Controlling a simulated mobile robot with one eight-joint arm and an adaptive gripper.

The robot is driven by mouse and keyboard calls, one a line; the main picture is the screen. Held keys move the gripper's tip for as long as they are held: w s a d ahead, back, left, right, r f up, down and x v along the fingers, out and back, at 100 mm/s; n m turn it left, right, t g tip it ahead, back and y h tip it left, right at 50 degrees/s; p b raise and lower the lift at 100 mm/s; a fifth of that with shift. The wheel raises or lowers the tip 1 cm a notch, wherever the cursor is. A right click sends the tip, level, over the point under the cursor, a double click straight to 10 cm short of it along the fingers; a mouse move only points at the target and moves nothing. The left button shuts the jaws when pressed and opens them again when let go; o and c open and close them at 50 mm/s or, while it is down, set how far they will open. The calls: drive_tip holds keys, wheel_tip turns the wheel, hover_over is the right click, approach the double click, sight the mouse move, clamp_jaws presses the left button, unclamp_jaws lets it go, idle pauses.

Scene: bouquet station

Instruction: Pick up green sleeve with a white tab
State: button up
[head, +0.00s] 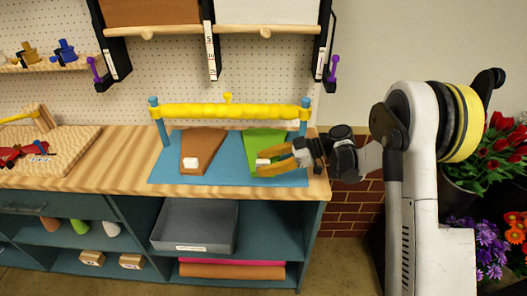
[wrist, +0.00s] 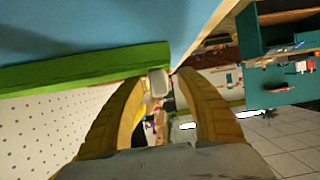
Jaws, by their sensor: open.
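The green sleeve (head: 264,140) lies on the blue mat (head: 225,163) at the right of the bench. Its white tab (head: 262,161) is at the near end. My gripper (head: 264,163) comes in from the right with its yellow fingers at the tab, hiding part of the sleeve's near end. In the wrist view the sleeve shows as a green band (wrist: 80,70), and the white tab (wrist: 158,83) sits between the tips of my open gripper (wrist: 160,76). I cannot tell whether either finger touches the tab.
A brown sleeve (head: 203,143) with a white tab lies left of the green one. A yellow roll on blue posts (head: 228,111) stands behind both. A wooden board with red tools (head: 45,150) is at far left. Flower buckets stand at right.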

clamp_jaws()
